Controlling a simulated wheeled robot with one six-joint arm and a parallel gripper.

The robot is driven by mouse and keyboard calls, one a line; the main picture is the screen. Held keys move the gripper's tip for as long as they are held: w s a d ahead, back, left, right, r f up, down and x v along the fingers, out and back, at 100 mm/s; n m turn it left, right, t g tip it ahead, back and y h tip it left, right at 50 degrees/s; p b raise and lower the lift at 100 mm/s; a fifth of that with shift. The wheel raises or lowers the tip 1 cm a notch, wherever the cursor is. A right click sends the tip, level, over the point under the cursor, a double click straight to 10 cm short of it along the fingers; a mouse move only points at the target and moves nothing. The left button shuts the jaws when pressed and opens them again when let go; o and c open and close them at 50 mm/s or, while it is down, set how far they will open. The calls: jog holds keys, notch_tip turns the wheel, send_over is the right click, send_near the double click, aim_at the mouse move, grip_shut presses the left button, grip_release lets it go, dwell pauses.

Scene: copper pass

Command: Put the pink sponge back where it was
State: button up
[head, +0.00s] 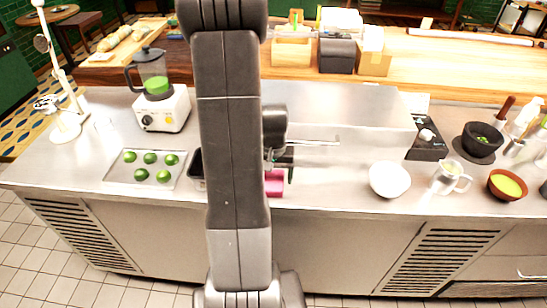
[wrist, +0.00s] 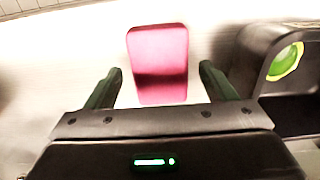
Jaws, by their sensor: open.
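The pink sponge (wrist: 158,62) lies on the steel counter (head: 325,194) near its front edge. It also shows in the head view (head: 274,183), partly hidden behind my arm. In the wrist view my gripper (wrist: 160,85) is open, with one dark green finger on each side of the sponge and gaps on both sides. The fingers are not touching the sponge. In the head view my gripper (head: 281,165) is just above the sponge and mostly hidden by my arm.
A dark container (head: 196,170) stands left of the sponge, partly hidden by my arm. A tray (head: 112,178) of several limes lies further left, with a blender (head: 160,110) behind it. A white bowl (head: 389,180) stands to the right. The counter between sponge and bowl is clear.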

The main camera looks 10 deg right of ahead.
aim_at(273, 179)
notch_tip(273, 179, up, 10)
jog(key=shift+b, duration=0.3)
dwell(0.3)
jog(key=shift+f+p, duration=0.35)
jog(key=shift+f, duration=5.05)
